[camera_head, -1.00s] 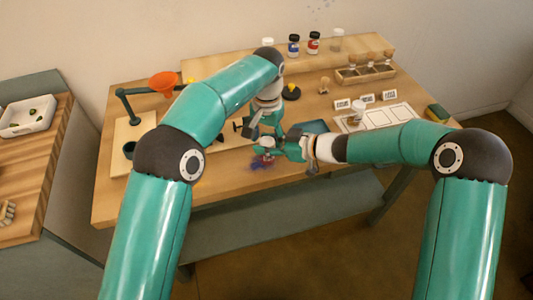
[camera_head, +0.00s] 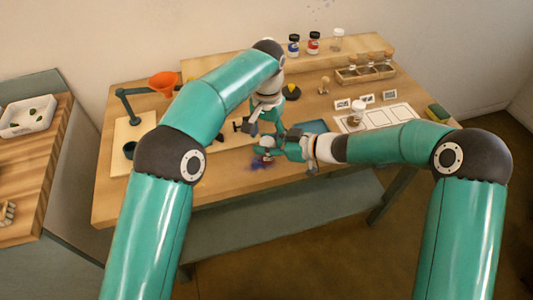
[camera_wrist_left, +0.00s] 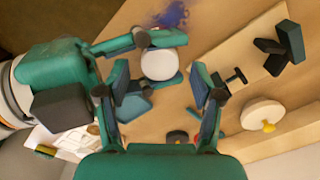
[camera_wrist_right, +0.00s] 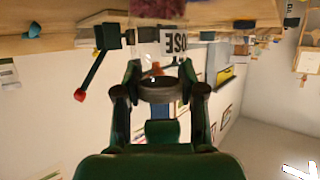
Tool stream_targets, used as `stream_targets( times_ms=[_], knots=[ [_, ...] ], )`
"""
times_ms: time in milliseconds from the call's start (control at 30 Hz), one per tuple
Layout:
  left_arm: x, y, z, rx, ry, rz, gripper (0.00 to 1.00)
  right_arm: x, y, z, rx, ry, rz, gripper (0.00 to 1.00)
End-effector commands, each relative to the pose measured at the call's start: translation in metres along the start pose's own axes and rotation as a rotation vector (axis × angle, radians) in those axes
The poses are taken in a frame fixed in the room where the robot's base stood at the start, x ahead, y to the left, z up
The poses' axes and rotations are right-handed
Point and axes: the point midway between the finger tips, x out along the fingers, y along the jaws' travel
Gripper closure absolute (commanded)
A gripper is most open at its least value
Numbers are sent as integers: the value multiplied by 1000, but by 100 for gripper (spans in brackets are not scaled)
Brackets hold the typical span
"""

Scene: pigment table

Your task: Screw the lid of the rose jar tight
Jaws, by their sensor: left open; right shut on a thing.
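The rose jar (camera_wrist_right: 173,41) shows its label, partly hidden, in the right wrist view, beyond the right fingers. My right gripper (camera_head: 266,150) is shut on the jar just above the table's front part. In the left wrist view the jar's white round lid (camera_wrist_left: 160,64) is seen from above, with the right gripper's fingers beside it. My left gripper (camera_wrist_left: 160,82) is open over the jar, one finger on each side of the lid and apart from it. Whether the lid sits fully down on the jar cannot be told.
A purple pigment spill (camera_head: 258,162) lies on the table (camera_head: 215,172) by the jar. A blue tray (camera_head: 313,126) is close to the right gripper. A rack of small jars (camera_head: 366,72) and a white card (camera_head: 384,117) are at the right.

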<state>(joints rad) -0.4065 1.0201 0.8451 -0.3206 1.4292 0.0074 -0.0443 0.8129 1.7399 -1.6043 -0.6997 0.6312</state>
Motion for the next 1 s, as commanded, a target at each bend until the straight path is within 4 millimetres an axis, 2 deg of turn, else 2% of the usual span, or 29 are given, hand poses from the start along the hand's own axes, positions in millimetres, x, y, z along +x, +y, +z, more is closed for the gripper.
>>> stream_targets(
  times_ms=[200,500,533,700,1000],
  knots=[
    [-26,0,-1,1,3,0,34,1,-1,2,2,-4,-1,100],
    [-30,0,0,1,0,0,34,1,-1,2,2,-4,-1,100],
    [-30,0,0,1,0,0,32,1,-1,2,2,-4,-1,100],
    [-30,0,0,1,0,1,4,1,-1,2,2,-4,-1,100],
    [-30,2,0,2,1,2,4,1,-1,2,2,-5,-2,100]
  ],
)
